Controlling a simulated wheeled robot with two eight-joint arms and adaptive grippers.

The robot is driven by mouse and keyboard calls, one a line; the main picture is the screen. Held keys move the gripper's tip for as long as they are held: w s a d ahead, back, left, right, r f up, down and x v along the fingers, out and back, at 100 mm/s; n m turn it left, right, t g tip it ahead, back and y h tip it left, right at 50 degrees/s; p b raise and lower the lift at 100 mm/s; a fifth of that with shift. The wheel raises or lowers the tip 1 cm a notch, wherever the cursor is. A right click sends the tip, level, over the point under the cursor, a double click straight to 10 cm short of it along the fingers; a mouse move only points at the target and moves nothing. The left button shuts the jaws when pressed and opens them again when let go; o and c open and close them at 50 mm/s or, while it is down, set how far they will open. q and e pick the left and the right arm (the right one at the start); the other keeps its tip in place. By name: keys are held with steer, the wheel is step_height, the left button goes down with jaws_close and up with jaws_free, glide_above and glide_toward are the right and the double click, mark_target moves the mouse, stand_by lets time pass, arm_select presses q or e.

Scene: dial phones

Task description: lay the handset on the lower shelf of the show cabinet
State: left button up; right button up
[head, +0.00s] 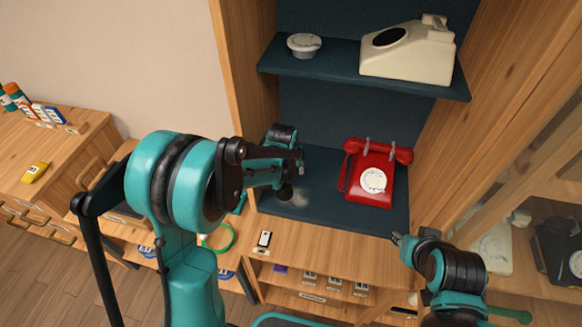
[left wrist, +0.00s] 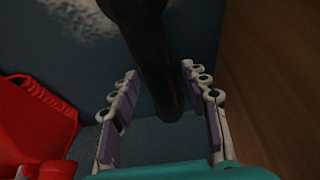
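A dark handset (left wrist: 152,45) shows in the left wrist view as a dark bar running between the fingers of my left gripper (left wrist: 160,85). Its dark rounded end (head: 286,192) shows in the head view, low over the left part of the lower shelf (head: 325,190). My left fingers stand apart on both sides of the bar, with small gaps visible. Whether the handset touches the shelf I cannot tell. My left arm and gripper (head: 294,168) hide most of it in the head view. My right gripper (head: 398,239) is in front of the cabinet's right side; its finger opening is unclear.
A red phone (head: 370,180) with its own handset stands right of my left gripper. The upper shelf (head: 340,68) above holds a cream phone (head: 408,50) and a small pale round item (head: 304,44). The cabinet's wooden left wall (head: 240,70) is close to my left arm.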

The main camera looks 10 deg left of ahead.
arm_select(q)
steer(key=shift+r, duration=0.2)
steer(key=p+v, duration=0.4)
steer(key=v, duration=0.7)
steer(key=s+a+r+t, duration=0.1)
steer(key=s+r, duration=0.2)
steer(key=s, duration=0.7)
steer(key=s+a+r+t, duration=0.1)
steer(key=s+r, duration=0.2)
steer(key=s, duration=0.7)
steer(key=shift+s+a+r+t, duration=0.25)
steer(key=shift+s+r+t, duration=0.05)
steer(key=shift+r+t, duration=0.1)
